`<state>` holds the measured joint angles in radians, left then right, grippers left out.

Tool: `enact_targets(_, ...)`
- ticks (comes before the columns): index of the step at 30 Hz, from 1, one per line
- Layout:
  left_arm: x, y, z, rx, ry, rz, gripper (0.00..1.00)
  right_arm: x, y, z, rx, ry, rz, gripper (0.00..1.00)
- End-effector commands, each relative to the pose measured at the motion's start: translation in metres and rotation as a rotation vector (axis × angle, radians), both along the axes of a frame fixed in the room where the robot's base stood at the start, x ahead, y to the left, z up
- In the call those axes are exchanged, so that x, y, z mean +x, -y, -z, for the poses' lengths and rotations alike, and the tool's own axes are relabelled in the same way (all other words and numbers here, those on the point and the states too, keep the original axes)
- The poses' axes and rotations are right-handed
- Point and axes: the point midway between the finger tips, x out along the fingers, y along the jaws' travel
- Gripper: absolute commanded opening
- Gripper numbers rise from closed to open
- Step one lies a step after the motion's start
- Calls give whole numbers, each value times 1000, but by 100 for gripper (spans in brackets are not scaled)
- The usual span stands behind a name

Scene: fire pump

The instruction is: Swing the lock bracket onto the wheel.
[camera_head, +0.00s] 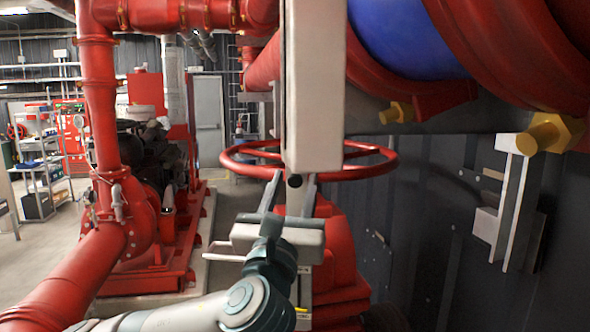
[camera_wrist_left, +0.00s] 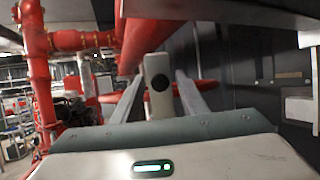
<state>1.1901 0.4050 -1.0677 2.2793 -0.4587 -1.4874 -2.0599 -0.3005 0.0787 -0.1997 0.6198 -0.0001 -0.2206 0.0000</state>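The red wheel (camera_head: 375,165) lies roughly level in the middle of the head view, partly hidden by a pale grey bar that I take for the lock bracket (camera_head: 315,90). The bar hangs upright in front of the wheel, and its top runs out of the picture. My left gripper (camera_head: 294,185) is just below the bar's lower end, fingers pointing up and spread. In the left wrist view the bar's end (camera_wrist_left: 158,78), with a dark round spot, shows between the two fingers (camera_wrist_left: 158,92). Narrow gaps seem to separate it from them. My right gripper is not in view.
A large red and blue pipe (camera_head: 400,35) runs overhead at the right. A grey wall bracket (camera_head: 513,205) and a yellow bolt (camera_head: 550,132) are at the right. Red pump pipework (camera_head: 100,90) stands at the left.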

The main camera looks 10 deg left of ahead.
Motion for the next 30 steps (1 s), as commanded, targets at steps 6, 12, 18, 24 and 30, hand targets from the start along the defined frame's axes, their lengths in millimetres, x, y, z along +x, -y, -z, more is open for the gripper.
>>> enact_targets(6,10,1,-4,1,0,0,40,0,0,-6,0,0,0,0)
enact_targets(12,11,1,-4,1,0,0,40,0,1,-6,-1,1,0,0)
enact_targets(18,10,1,-4,1,0,0,9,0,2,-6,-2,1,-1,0)
enact_targets(24,10,1,-5,0,-4,1,0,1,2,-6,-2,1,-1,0)
enact_targets(30,15,1,-12,-6,-59,0,0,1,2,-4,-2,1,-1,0)
